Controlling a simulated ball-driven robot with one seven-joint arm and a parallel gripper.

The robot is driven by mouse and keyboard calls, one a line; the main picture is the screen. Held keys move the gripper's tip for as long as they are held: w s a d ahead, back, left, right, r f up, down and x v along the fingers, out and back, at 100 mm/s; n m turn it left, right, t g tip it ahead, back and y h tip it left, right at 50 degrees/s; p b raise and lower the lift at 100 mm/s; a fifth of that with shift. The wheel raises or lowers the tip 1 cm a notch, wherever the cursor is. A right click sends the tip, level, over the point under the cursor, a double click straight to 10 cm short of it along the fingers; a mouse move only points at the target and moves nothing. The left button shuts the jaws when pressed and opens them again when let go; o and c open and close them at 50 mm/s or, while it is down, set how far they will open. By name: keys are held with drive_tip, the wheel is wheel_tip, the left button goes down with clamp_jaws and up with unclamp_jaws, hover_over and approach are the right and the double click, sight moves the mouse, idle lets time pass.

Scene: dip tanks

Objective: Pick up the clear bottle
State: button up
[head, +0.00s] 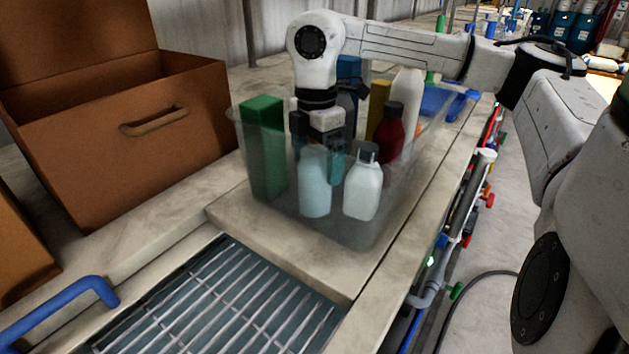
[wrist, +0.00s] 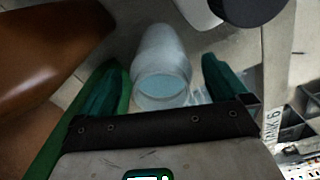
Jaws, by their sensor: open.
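The clear bottle (head: 314,188), pale and slightly bluish, stands upright near the front of a see-through bin (head: 352,232). My gripper (head: 318,154) points down over it, with its fingers around the bottle's upper part. In the wrist view the bottle (wrist: 161,62) shows between the two open fingers of my gripper (wrist: 162,78), with gaps on both sides. I see no clear contact. The bottle's top is partly hidden by the gripper in the head view.
A whitish bottle with a dark cap (head: 363,188) stands close on the right. A green box (head: 263,150) is at the left, a dark red bottle (head: 390,130) and white bottle (head: 408,92) behind. A brown carton (head: 165,150) and a grated tank (head: 225,305) lie outside the bin.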

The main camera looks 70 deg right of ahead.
drive_tip(key=shift+f, duration=0.85)
clamp_jaws()
idle(0.3)
drive_tip(key=shift+r, duration=0.15)
